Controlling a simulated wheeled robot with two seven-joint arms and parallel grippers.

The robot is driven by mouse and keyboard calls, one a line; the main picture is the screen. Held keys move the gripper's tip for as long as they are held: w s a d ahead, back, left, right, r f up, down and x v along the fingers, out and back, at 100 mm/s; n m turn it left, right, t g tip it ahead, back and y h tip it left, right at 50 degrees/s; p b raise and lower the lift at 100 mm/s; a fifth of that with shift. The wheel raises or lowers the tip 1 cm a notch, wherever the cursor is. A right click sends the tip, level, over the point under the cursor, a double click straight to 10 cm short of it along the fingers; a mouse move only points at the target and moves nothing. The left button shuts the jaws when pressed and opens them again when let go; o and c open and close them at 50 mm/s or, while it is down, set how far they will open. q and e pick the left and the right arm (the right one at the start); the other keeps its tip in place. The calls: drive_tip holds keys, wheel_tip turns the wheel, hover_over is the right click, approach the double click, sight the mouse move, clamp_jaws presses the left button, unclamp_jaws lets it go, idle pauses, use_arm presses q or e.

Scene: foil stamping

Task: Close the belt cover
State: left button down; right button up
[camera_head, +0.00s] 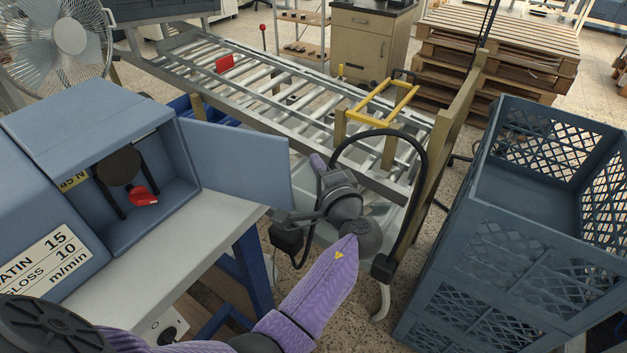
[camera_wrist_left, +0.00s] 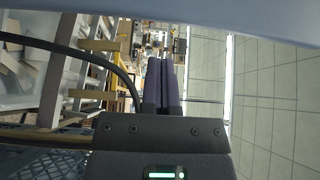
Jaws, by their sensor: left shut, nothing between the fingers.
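The belt cover (camera_head: 235,160) is a flat blue-grey door panel on the blue-grey machine (camera_head: 95,120). It stands swung open, out to the right of the opening. Inside the opening are a dark round wheel, dark belt strands and a red part (camera_head: 143,197). A blue-grey surface, probably the cover, crosses the top of that view. My right gripper is out of view.
A light worktop (camera_head: 180,235) lies below the cover. A roller conveyor (camera_head: 270,85) with a yellow frame (camera_head: 383,103) runs behind. Stacked blue-grey crates (camera_head: 500,225) stand at right, near my left arm. A fan (camera_head: 65,40) is at the far left.

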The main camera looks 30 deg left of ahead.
use_arm(q)
drive_tip(key=a, duration=0.2)
drive_tip(key=s+a+p, duration=0.1)
drive_tip(key=shift+s+a, duration=0.2)
drive_tip(key=shift+a, duration=0.15)
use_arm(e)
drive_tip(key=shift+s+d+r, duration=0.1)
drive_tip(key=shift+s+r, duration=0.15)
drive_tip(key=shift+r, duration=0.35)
